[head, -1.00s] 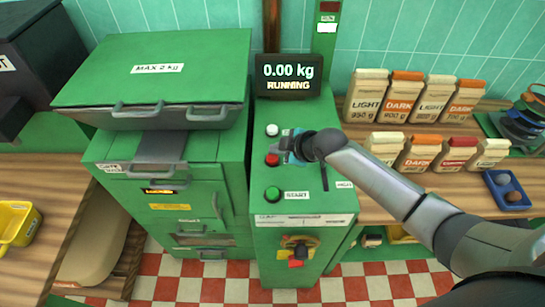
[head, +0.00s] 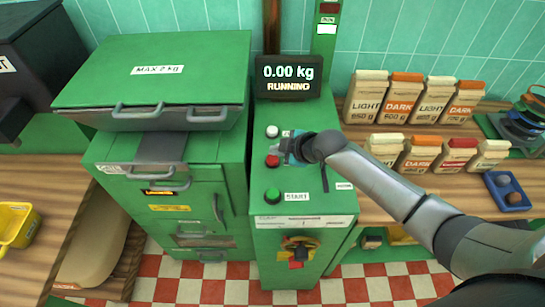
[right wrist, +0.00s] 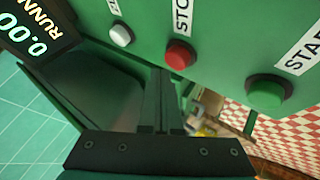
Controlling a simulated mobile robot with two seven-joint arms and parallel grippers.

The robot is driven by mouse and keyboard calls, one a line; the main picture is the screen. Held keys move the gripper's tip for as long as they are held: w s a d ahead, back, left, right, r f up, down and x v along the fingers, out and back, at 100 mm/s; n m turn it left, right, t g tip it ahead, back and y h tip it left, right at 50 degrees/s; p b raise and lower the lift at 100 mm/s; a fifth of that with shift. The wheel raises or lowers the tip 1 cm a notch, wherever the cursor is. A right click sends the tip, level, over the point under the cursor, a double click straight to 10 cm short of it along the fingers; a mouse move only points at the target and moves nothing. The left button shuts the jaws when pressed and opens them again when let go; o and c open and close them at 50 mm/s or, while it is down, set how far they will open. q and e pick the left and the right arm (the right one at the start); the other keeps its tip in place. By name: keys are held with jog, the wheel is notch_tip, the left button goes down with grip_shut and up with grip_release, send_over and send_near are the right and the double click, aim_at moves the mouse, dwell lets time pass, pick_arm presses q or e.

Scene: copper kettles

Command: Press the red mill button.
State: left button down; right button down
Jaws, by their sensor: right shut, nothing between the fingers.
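The red button (head: 272,161) sits on the sloped green control panel (head: 310,204), between a white button (head: 272,131) above and a green button (head: 272,194) labelled START below. My right gripper (head: 288,152) is shut and empty, just right of the red button; whether it touches is hard to tell in the head view. In the right wrist view the red button (right wrist: 179,55), labelled STO with the rest cut off, is beyond the fingertips (right wrist: 161,75) and slightly to their right, with a small gap seeming to show. My left gripper is not in view.
A display (head: 289,77) behind the panel reads 0.00 kg RUNNING. A green machine (head: 165,75) marked MAX 2 kg stands left. Paper bags (head: 435,97) line the right shelf. A red and yellow switch (head: 298,250) is on the panel's front.

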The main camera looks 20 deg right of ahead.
aim_at(276, 160)
dwell(0.8)
jog(key=shift+f, duration=0.45)
jog(key=shift+f+b, duration=0.55)
dwell(0.4)
jog(key=shift+r, duration=0.1)
jog(key=shift+r+p, duration=0.9)
jog(key=shift+p, duration=0.1)
notch_tip(276, 160, up, 5)
jog(key=p, duration=0.5)
jog(key=shift+r, duration=0.1)
dwell(0.5)
